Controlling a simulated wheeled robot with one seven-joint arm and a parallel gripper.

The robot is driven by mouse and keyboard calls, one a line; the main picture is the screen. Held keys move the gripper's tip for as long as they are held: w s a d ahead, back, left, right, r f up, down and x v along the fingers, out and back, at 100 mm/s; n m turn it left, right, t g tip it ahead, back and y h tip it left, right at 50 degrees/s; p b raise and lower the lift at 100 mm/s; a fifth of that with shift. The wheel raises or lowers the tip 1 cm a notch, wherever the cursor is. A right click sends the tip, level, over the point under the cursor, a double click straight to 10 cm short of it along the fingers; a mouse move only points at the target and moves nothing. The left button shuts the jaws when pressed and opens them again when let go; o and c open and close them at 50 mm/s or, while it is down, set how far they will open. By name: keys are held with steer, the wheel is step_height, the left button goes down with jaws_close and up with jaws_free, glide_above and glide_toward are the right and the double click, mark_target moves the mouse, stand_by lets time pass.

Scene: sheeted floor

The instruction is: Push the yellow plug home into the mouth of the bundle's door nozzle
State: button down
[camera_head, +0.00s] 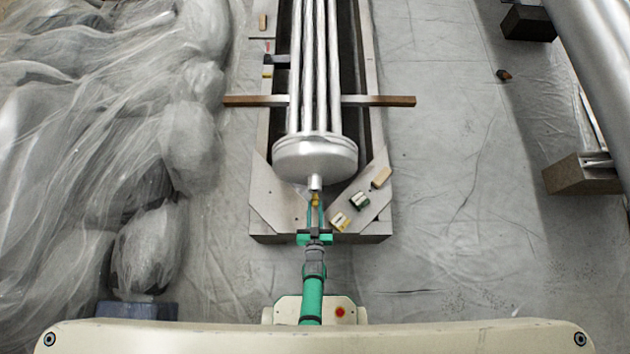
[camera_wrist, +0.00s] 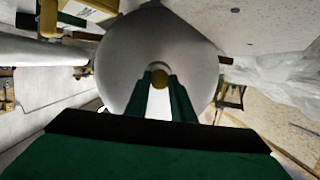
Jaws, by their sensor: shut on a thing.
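The bundle (camera_head: 315,65) of long silver tubes ends in a round silver door (camera_head: 315,160) facing me. A short door nozzle (camera_head: 315,182) sticks out from its centre. My green gripper (camera_head: 315,204) is shut on the yellow plug (camera_head: 315,198), in line with the nozzle and right at its mouth. In the wrist view the plug (camera_wrist: 159,78) sits between the two fingertips, before the centre of the silver door (camera_wrist: 125,60).
The bundle lies in a grey steel cradle (camera_head: 376,215) with a wooden bar (camera_head: 390,101) across it. Sheeted lumps (camera_head: 150,245) fill the left; the right floor is mostly clear.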

steer(key=shift+w, duration=1.6)
stand_by(0.9)
steer(key=c, duration=1.4)
jaws_free()
steer(key=shift+c, duration=0.2)
